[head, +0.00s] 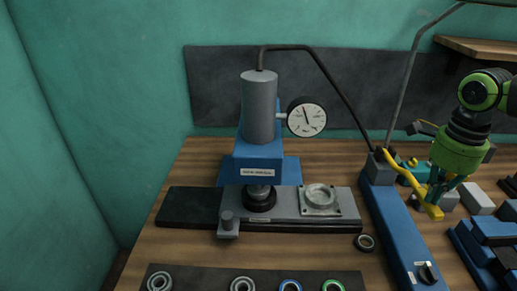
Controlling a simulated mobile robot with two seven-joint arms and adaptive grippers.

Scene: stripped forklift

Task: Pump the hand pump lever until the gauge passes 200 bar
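The hand pump (395,225) is a long blue body on the wooden bench, right of the press. Its yellow lever (402,172) slants from the pump's rear end down to the right. My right gripper (436,196) comes down from the upper right, and its fingers close in on the lever near its outer end. The round white gauge (306,117) sits beside the press's grey cylinder (259,106). Its needle points up and slightly left; the numbers are too small to read. My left gripper is not in view.
The blue press (258,155) stands over a grey slide with a ring-shaped fixture (321,198). A dark hose (333,72) arches from cylinder to pump. Bearing rings lie on a dark strip (200,280) in front. Blue blocks (489,243) crowd the right side.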

